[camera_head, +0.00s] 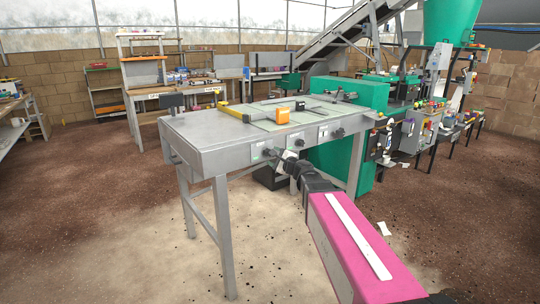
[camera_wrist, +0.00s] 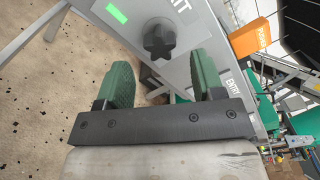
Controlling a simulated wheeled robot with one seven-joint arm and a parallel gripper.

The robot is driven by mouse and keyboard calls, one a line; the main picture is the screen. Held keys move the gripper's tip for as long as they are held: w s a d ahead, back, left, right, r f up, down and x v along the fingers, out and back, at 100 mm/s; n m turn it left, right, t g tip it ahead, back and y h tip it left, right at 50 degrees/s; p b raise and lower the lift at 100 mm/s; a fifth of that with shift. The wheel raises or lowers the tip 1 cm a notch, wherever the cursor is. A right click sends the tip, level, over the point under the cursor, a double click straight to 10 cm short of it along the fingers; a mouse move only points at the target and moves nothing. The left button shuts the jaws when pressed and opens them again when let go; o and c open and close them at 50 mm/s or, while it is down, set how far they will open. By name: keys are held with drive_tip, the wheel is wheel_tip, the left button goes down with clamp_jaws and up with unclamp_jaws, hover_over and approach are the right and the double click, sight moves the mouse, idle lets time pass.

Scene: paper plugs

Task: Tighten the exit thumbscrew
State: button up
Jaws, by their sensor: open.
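In the wrist view, a black lobed thumbscrew (camera_wrist: 160,38) sticks out of a grey panel (camera_wrist: 205,28). A white label (camera_wrist: 135,12) with a green bar lies beside it; its lettering is partly cut off by the frame edge and seems to end in "IT". My gripper (camera_wrist: 163,72) is open and empty, its green fingers spread, with the thumbscrew ahead of the gap and apart from both. In the head view, my gripper (camera_head: 290,160) is at the front side of the metal table (camera_head: 195,132), near the leftmost knob (camera_head: 269,152), partly hiding that area.
Further right on the same side is a label reading ENTRY (camera_wrist: 231,88). An orange block (camera_head: 283,116) and yellow bar (camera_head: 240,112) sit on the table top. A green machine housing (camera_head: 340,165) stands close right of my gripper. The floor to the left is open.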

drive_tip(key=shift+n, duration=0.3)
drive_tip(key=n, duration=1.1)
drive_tip(key=shift+w+a, duration=0.1)
drive_tip(key=shift+w, duration=0.05)
drive_tip(key=shift+x, duration=1.85)
drive_tip(key=c, duration=0.9)
